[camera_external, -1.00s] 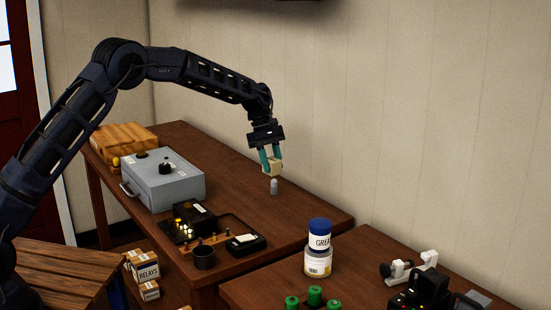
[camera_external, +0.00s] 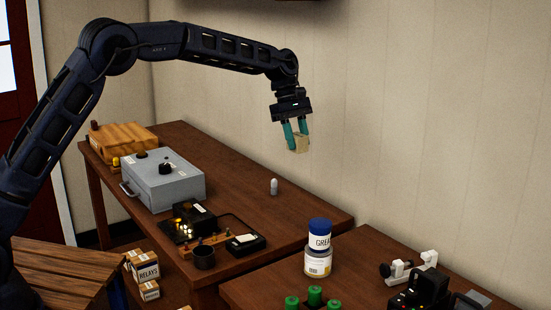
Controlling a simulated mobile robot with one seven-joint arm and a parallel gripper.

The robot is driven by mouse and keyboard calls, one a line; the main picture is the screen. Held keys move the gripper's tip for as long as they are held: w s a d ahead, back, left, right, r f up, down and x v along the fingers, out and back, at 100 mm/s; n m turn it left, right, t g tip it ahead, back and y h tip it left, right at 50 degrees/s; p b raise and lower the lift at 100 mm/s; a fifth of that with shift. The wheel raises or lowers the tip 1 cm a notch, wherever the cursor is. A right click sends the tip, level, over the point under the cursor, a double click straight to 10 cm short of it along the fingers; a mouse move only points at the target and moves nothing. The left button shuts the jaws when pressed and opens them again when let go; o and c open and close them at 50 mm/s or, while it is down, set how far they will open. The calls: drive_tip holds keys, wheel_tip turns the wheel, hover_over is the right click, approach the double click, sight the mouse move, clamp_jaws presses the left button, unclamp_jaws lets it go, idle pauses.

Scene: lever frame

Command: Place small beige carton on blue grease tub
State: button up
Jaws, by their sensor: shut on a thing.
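The small beige carton (camera_external: 300,145) is held between the teal fingertips of my gripper (camera_external: 296,135). My gripper is shut on it and holds it in the air, well above the tables and slightly tilted. The blue grease tub (camera_external: 319,235), with a blue lid and a white label, stands on top of a white and grey can on the nearer right table. My gripper is above the tub in the picture and a little to its left. The carton and the tub are clearly apart.
A small grey-white bulb-like piece (camera_external: 274,187) stands on the far table (camera_external: 240,180). A grey metal box (camera_external: 165,180), a dark cup (camera_external: 203,257) and a black device (camera_external: 245,243) are to the left. Green spools (camera_external: 314,295) and a white fixture (camera_external: 410,267) stand near the tub.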

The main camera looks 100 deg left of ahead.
wheel_tip(320, 180, up, 9)
hover_over(325, 225)
drive_tip(key=s+a, duration=0.1)
drive_tip(key=a, duration=0.1)
drive_tip(key=f, duration=2)
drive_tip(key=shift+s+d, duration=0.1)
drive_tip(key=shift+d, duration=0.25)
drive_tip(key=shift+f, duration=0.2)
drive_tip(key=o, duration=1)
